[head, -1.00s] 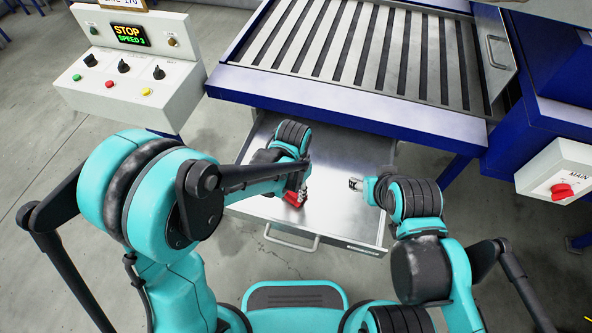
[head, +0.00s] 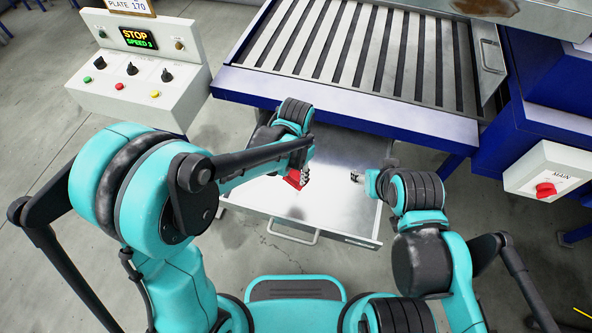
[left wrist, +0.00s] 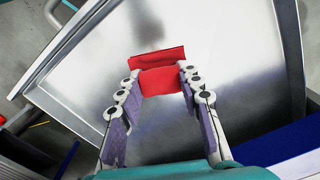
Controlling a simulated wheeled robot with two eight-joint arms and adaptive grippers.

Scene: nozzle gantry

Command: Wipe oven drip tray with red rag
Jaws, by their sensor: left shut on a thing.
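The metal drip tray (head: 335,205) is pulled out like a drawer below the slatted oven bed, with its handle at the front. In the left wrist view the tray (left wrist: 215,55) has a dark smudge near the top and a greyish area by the fingers. My left gripper (head: 297,177) is over the tray and shut on the red rag (left wrist: 160,72). The rag (head: 293,180) hangs at or just above the tray floor; contact is hard to tell. My right gripper (head: 355,177) is over the tray's right part, small in view, its fingers unclear.
The slatted bed (head: 350,60) with its blue frame overhangs the tray's back. A control box (head: 140,75) reading STOP stands at the left. A white box with a red switch (head: 545,189) is at the right.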

